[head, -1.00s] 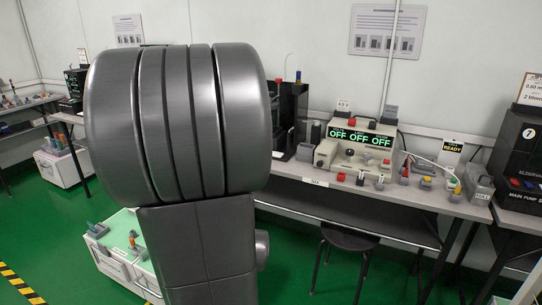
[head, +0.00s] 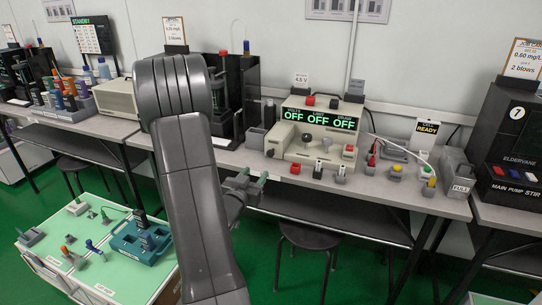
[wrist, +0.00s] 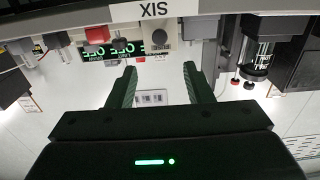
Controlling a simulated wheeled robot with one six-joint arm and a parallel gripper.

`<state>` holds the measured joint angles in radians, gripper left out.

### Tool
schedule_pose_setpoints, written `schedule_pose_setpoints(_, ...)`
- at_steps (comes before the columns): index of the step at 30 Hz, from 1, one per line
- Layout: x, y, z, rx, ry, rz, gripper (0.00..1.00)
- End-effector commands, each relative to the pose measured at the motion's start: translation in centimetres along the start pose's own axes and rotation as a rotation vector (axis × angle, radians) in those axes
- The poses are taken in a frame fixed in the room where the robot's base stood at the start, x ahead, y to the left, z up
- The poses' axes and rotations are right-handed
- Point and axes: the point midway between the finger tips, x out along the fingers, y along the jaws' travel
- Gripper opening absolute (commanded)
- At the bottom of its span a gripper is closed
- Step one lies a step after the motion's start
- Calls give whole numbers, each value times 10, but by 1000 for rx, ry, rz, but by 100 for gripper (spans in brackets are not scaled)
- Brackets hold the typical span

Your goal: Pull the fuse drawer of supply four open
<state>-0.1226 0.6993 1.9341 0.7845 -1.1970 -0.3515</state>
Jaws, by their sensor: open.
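A beige power supply (head: 318,133) with green OFF readouts stands on the grey bench in the head view. It also shows upside down in the wrist view (wrist: 152,48), where the label SIX (wrist: 155,11) marks the bench edge. No number four is readable on it, and I cannot make out a fuse drawer. My gripper (head: 250,182) is in front of the bench edge, left of and below the supply, apart from it. In the wrist view my gripper (wrist: 159,70) is open with nothing between its fingers.
A black stool (head: 308,236) stands under the bench. A pale green-topped cart (head: 125,275) with a teal tray (head: 140,243) is at the lower left.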

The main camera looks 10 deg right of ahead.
Motion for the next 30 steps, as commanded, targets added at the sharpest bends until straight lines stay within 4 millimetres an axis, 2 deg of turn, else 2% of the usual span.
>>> schedule_pose_setpoints(9, 69, 2, 0, 2, -1, 3, 46)
schedule_pose_setpoints(15, 101, 1, 0, 1, -1, 0, 46)
schedule_pose_setpoints(21, 115, 0, 0, 1, -1, -1, 46)
schedule_pose_setpoints(30, 116, 0, 0, 0, -2, -2, 44)
